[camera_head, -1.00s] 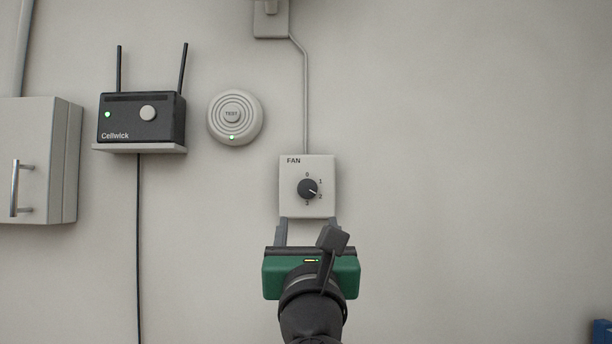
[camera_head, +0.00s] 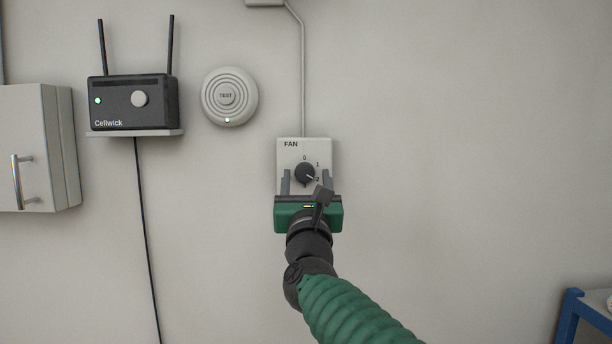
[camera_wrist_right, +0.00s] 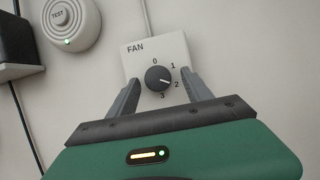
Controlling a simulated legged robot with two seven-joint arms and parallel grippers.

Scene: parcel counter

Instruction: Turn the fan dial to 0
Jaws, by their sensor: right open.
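The fan dial (camera_head: 305,173) is a round black knob with a white pointer line, on a pale square plate (camera_head: 287,152) marked FAN. The numbers 0 to 3 run around it, with 0 at the top. The pointer aims to the right and slightly down, at about 2; this also shows on the dial in the right wrist view (camera_wrist_right: 158,78). My right gripper (camera_head: 301,175) is open, its two grey fingers in front of the plate, one on each side below the dial. In the right wrist view the fingers (camera_wrist_right: 161,85) appear apart from the knob. My left gripper is not in view.
A round TEST alarm (camera_head: 227,96) and a black Cellwick router (camera_head: 133,103) on a small shelf are to the left. A grey cabinet (camera_head: 25,150) with a handle is at the far left. A blue frame (camera_head: 568,318) stands at the lower right. The wall right of the plate is bare.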

